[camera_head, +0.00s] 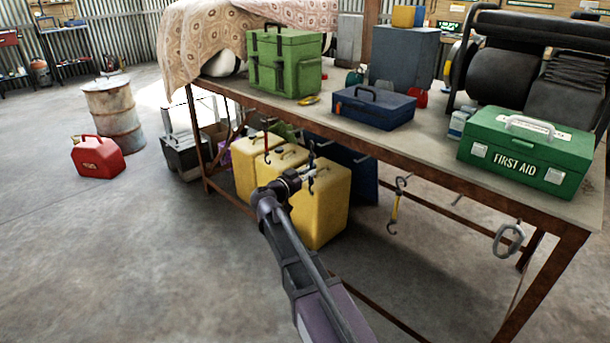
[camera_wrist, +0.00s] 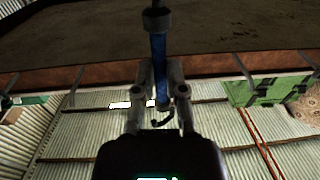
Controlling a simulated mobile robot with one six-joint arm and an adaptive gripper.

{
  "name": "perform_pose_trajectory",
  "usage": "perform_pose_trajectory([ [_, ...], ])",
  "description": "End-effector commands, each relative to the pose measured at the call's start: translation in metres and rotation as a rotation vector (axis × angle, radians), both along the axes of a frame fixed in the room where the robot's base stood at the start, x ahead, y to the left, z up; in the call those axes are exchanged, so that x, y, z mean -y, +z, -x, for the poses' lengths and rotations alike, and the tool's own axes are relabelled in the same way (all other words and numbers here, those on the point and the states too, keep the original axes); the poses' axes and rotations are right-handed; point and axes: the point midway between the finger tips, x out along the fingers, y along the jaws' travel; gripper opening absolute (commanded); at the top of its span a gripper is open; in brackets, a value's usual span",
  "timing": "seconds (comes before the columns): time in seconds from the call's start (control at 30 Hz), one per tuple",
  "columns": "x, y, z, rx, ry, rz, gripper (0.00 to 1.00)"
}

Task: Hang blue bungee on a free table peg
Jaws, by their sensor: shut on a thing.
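My gripper (camera_head: 309,173) is shut on the blue bungee (camera_head: 311,158) below the table's front edge. In the wrist view, the gripper fingers (camera_wrist: 160,75) clasp the blue cord (camera_wrist: 158,52), with a dark hook showing beyond them. The table (camera_head: 432,148) has a rusty front rail with pegs. A red bungee (camera_head: 267,146) hangs left of my gripper. A yellow bungee (camera_head: 395,209) hangs to the right, and a grey coil (camera_head: 508,241) hangs further right. A bare peg (camera_head: 457,200) shows between the yellow bungee and the coil. The bungee looks apart from the rail.
Yellow containers (camera_head: 322,205) stand under the table behind my gripper. A green box (camera_head: 286,62), a blue toolbox (camera_head: 373,108) and a green first aid box (camera_head: 525,151) stand on top. A red fuel can (camera_head: 97,157) stands at left. The floor in front is clear.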

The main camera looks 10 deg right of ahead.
Motion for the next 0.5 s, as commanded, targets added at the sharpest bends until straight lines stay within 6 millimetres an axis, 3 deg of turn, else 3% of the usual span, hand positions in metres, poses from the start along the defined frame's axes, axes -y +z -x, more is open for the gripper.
perform_pose_trajectory([
  [0.5, 0.018, -0.002, -0.013, 0.000, -0.001, 0.000, 0.00],
])
